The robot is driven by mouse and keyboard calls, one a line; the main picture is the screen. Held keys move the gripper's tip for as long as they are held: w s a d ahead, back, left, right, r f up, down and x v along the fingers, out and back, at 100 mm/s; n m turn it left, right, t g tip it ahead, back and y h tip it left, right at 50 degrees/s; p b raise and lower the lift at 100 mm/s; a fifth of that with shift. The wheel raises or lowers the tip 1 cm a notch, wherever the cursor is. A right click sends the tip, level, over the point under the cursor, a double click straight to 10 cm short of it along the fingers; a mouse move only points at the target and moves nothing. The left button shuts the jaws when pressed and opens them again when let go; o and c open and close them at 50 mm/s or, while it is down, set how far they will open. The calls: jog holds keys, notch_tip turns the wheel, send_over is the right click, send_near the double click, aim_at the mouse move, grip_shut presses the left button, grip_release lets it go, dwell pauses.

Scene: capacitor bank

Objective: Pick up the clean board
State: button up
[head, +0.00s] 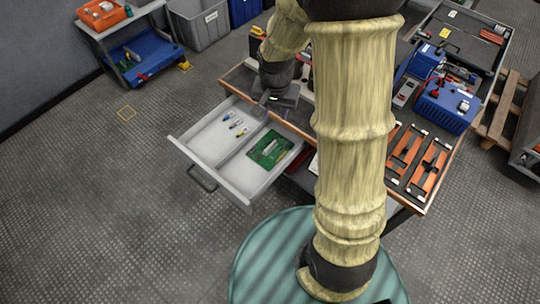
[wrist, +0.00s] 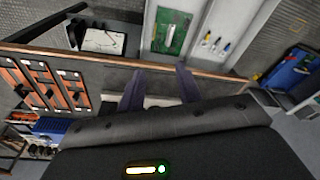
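A green board (head: 269,149) lies flat in the right compartment of an open pale drawer (head: 243,197). It also shows in the wrist view (wrist: 171,30), beyond my fingers, with pale parts on it. Whether it is clean is too small to tell. My gripper (wrist: 160,70) has its two dark fingers spread with nothing between them. In the head view my gripper (head: 264,106) is over the bench edge at the back of the drawer, short of the board and apart from it. My arm hides part of the bench.
Several small coloured components (head: 235,125) lie in the drawer's left compartment. The workbench rim (wrist: 215,72) runs between my fingers and the drawer. Orange-and-black racks (head: 415,160) and a blue box (head: 446,105) stand on the bench's right. Open floor lies left of the drawer.

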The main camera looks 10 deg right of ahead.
jog(key=w+a+f+m+b, duration=0.1)
jog(key=w+f+m+b, duration=0.3)
jog(key=w+f, duration=0.4)
notch_tip(320, 180, down, 4)
jog(key=shift+f+m+g+h+b, duration=0.3)
jog(key=shift+m+g+h, duration=0.1)
jog(key=shift+m, duration=0.1)
jog(key=shift+w, duration=0.1)
send_over(270, 145)
jog(key=f, duration=1.2)
jog(key=shift+s+a+b, duration=0.25)
jog(key=shift+a+b, duration=0.05)
jog(key=shift+a, duration=0.05)
jog(key=f, duration=0.5)
jog(key=shift+w+d+f, duration=0.1)
jog(key=shift+w+d, duration=0.1)
jog(key=shift+d, duration=0.15)
jog(key=shift+c, duration=0.2)
